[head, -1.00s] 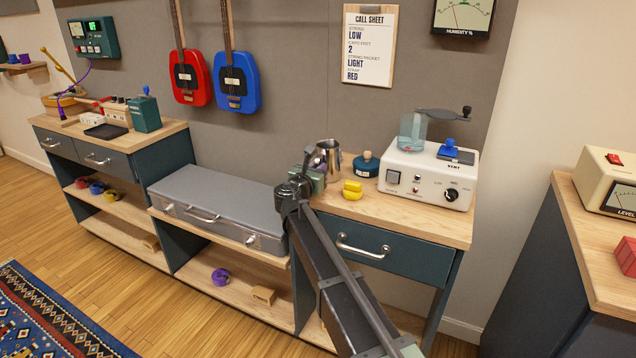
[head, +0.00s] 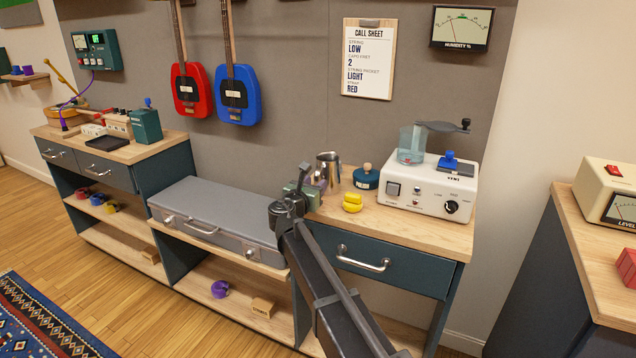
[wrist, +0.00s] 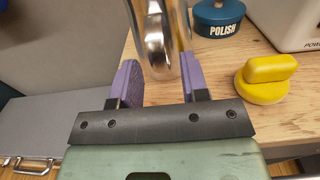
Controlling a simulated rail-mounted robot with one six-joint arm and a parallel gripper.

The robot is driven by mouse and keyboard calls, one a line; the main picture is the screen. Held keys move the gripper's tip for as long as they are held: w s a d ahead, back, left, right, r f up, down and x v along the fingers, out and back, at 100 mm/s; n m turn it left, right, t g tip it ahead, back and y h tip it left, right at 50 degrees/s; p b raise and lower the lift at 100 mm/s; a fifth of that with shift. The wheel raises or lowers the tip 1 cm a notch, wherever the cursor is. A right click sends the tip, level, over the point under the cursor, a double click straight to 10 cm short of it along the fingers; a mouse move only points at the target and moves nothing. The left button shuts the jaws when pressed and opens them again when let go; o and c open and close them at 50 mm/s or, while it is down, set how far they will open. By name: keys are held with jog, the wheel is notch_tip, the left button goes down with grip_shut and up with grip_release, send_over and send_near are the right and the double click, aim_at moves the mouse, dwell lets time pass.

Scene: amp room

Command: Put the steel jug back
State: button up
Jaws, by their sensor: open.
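The steel jug (head: 329,168) is at the left end of the right-hand wooden bench top, left of the polish jar. In the head view it looks about upright; its lower part is hidden behind my gripper. My gripper (head: 312,186) is at the jug's near left side. In the wrist view my gripper (wrist: 157,75) has its two purple fingers spread, with the shiny jug (wrist: 158,40) between and just beyond them. A gap shows beside the left finger; the right finger is close to the jug. I cannot tell whether it touches.
The dark blue polish jar (head: 366,177) and a yellow knobbed piece (head: 352,201) stand close right of the jug. The white machine (head: 428,185) stands further right. A grey case (head: 218,218) lies lower left. The bench's front strip is clear.

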jog(key=v, duration=0.9)
jog(key=shift+s, duration=0.25)
jog(key=shift+o, duration=0.2)
dwell(0.5)
